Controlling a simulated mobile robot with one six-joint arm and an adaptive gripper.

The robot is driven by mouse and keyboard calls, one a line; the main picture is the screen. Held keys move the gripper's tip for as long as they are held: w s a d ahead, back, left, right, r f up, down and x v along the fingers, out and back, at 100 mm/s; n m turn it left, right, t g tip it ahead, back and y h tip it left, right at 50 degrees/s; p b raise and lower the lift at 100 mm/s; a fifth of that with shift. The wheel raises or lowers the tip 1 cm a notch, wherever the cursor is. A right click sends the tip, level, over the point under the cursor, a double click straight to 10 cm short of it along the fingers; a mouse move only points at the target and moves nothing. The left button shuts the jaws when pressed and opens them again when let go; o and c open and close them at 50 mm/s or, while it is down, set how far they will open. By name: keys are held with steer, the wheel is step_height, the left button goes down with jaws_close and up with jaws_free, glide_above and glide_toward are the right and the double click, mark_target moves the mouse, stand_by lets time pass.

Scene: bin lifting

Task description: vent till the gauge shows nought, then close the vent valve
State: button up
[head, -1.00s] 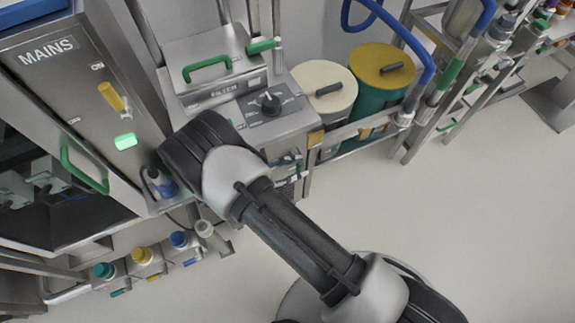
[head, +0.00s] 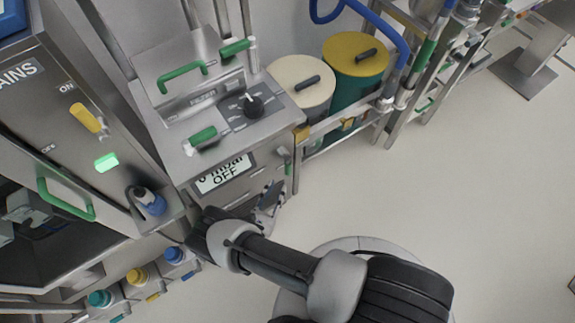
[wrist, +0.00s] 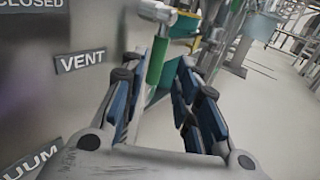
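The gauge display (head: 224,173) on the front of the steel cabinet reads "mbar" and "OFF". The figure before "mbar" looks like 0, but its top is cut off. A VENT label (wrist: 80,62) is on the panel at left in the wrist view. A green handle with a metal end (wrist: 157,62) shows between and beyond my fingers; I cannot tell if it is the vent valve. My gripper (head: 268,195) is beside the cabinet's lower right front. In the wrist view my gripper (wrist: 158,85) has its fingers apart, with nothing visibly held.
A cream-lidded drum (head: 300,84) and a yellow-lidded drum (head: 355,54) stand behind a rail. The mains cabinet (head: 75,110) is at left.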

mark_target(286, 168)
steer(key=b+x, duration=0.1)
steer(key=x, duration=1)
steer(key=shift+w+b, duration=0.1)
steer(key=shift+b, duration=0.25)
steer(key=shift+c, duration=0.4)
jaws_close()
